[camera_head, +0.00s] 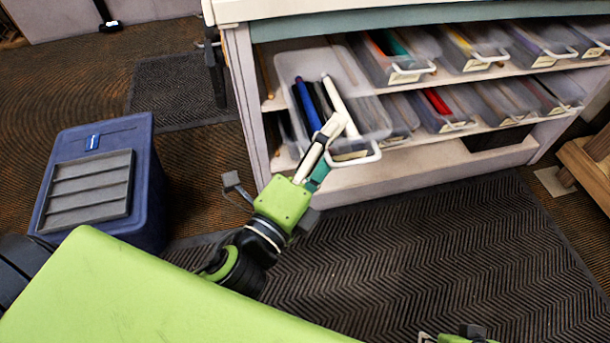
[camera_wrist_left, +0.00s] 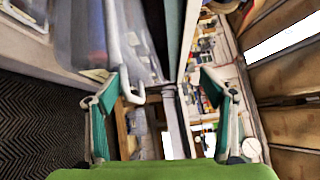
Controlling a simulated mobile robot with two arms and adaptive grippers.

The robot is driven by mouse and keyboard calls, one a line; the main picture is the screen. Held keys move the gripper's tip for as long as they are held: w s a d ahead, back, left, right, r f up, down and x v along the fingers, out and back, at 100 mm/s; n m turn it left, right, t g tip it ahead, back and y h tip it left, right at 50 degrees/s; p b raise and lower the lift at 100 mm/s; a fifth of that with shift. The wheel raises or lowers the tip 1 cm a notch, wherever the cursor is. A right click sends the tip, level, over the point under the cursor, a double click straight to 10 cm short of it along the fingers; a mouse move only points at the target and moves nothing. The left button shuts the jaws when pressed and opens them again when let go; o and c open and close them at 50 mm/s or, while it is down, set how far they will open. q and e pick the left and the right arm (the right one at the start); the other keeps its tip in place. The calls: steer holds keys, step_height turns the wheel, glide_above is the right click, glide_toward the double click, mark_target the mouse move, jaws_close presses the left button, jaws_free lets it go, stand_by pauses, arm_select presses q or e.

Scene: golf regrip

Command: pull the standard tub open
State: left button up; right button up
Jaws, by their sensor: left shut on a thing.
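The standard tub (camera_head: 374,112) is a clear bin with dark, blue and white club grips in it. It sticks out from the left end of the upper shelf and its front tilts down. My left gripper (camera_head: 334,143) is at the tub's front, shut on its white handle (camera_head: 358,159).
Other clear tubs (camera_head: 462,48) fill the two shelves to the right. A blue bin with a grey lid panel (camera_head: 92,190) stands on the floor at left. A wooden piece (camera_head: 588,170) is at the right edge. The dark mat (camera_head: 440,250) before the shelves is mostly clear.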

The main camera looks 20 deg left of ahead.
arm_select(q)
steer(key=s+r, duration=0.1)
steer(key=s+r+p, duration=0.1)
steer(key=shift+s+a+r+t, duration=0.15)
steer(key=shift+s+a+t, duration=0.15)
steer(key=shift+s+a, duration=0.1)
steer(key=shift+c, duration=0.2)
steer(key=shift+s, duration=0.35)
steer(key=c, duration=0.9)
steer(key=shift+s, duration=0.3)
steer(key=shift+c, duration=0.2)
steer(key=shift+f+p+v, duration=0.25)
steer(key=shift+p+v, duration=0.1)
steer(key=shift+v, duration=0.75)
steer(key=shift+f+p+v, duration=0.25)
steer(key=shift+p+v, duration=0.1)
steer(key=shift+v, duration=0.8)
arm_select(e)
step_height(320, 180, down, 8)
steer(key=shift+w+a+f, duration=0.2)
steer(key=shift+w+f, duration=0.05)
steer(key=shift+w, duration=0.2)
arm_select(q)
steer(key=shift+d, duration=0.1)
